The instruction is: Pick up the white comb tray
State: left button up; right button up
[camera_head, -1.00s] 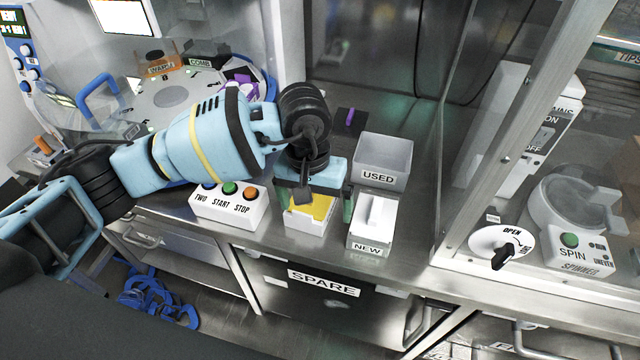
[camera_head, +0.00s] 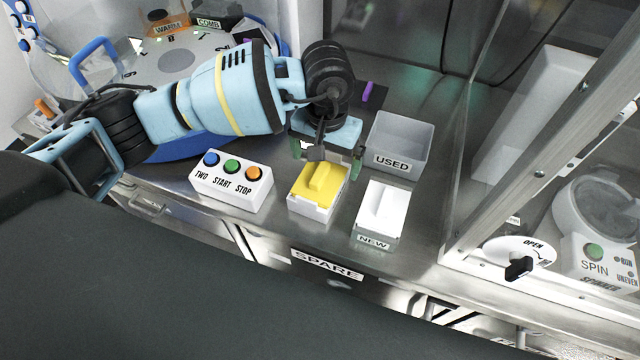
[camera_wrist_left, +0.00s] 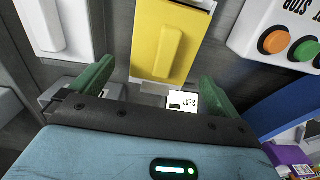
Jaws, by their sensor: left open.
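A white block with a raised ridge on top (camera_head: 384,207), likely the white comb tray, sits at the NEW label; its ridge also shows at the left of the left wrist view (camera_wrist_left: 52,22). A yellow ridged block (camera_head: 319,183) sits in a white holder to its left. It shows in the wrist view (camera_wrist_left: 168,42) too. My left gripper (camera_head: 327,156) is open and empty, just behind the yellow block. Its green fingertips (camera_wrist_left: 155,86) are spread, with the white block off to one side. My right gripper is not in view.
A grey open bin marked USED (camera_head: 402,146) stands behind the white block. A white button box (camera_head: 232,182) is left of the yellow block. A clear-panelled enclosure with a SPIN unit (camera_head: 597,262) stands at right. A purple-topped item (camera_head: 368,92) is farther back.

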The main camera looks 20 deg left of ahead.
pick_arm(q)
jog(key=shift+s+a+f+p, duration=0.1)
jog(key=shift+f+p, duration=0.1)
jog(key=shift+f, duration=1.1)
jog(key=shift+s+f+p, duration=0.1)
jog(key=shift+f+p, duration=0.05)
jog(key=shift+f, duration=1.1)
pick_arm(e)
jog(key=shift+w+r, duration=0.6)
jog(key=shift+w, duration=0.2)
pick_arm(q)
jog(key=shift+c, duration=0.4)
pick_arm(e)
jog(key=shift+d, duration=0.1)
pick_arm(q)
jog(key=c, duration=0.9)
jog(key=shift+c, duration=0.2)
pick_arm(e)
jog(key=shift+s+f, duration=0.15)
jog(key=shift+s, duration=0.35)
pick_arm(q)
jog(key=shift+r, duration=0.15)
